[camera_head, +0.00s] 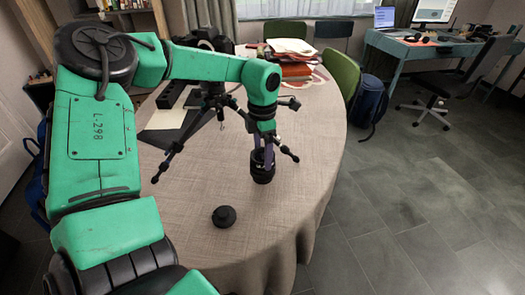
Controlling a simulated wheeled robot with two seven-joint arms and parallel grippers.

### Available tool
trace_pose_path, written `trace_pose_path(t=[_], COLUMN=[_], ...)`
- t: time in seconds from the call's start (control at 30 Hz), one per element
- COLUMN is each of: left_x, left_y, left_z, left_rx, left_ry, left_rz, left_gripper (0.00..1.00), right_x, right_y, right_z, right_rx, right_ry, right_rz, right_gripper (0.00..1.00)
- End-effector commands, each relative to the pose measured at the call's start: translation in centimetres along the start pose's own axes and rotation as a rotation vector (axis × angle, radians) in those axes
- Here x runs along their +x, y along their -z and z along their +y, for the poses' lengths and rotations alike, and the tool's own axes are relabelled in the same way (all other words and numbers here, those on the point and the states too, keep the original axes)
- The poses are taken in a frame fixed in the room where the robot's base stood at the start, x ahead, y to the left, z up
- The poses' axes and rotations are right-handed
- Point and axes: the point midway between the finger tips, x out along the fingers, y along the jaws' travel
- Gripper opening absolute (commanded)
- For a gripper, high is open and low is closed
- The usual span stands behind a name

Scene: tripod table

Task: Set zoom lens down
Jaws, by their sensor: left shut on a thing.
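The zoom lens (262,174) is a short black cylinder on the right part of the beige-clothed table (195,200). It is upright, and its base looks to be at the tabletop; I cannot tell if it touches. My left gripper (262,153) points down from above and is shut on the lens's upper part. The fingers hide some of the lens top. The black tripod (213,100) stands just behind and left of the gripper, with its legs spread. My right gripper is not in view.
A small black round piece (224,216) lies near the table's front. A stack of papers and folders (292,58) is at the back. A green chair (341,74) stands behind the right edge. The cloth right of the lens is clear.

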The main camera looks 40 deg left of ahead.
Motion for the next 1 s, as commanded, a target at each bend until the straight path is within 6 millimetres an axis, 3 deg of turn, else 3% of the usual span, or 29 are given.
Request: trace_pose_path(t=[0.03, 0.07, 0.1, 0.43, 0.8, 1.0], left_x=[0.2, 0.2, 0.1, -0.8, -10.1, -12.1], left_y=[-0.1, 0.0, 0.0, -0.1, -0.1, 0.0], left_z=[0.0, 0.0, 0.0, 0.1, 0.1, 0.0], left_rx=[0.000, 0.000, 0.000, 0.000, -0.001, 0.000], left_ry=[-0.001, 0.000, 0.000, -0.002, -0.003, 0.000], left_rz=[-0.002, 0.000, 0.000, -0.002, -0.002, 0.000], left_gripper=[0.25, 0.91, 1.00, 1.00, 1.00, 1.00], right_x=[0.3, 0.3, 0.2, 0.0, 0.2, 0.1], right_y=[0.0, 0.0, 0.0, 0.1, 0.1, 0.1], right_z=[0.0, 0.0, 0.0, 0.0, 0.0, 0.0], right_rx=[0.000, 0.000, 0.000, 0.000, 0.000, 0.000], right_ry=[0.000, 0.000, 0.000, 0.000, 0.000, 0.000], right_rz=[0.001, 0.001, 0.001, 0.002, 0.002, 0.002], right_gripper=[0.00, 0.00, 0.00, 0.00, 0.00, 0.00])
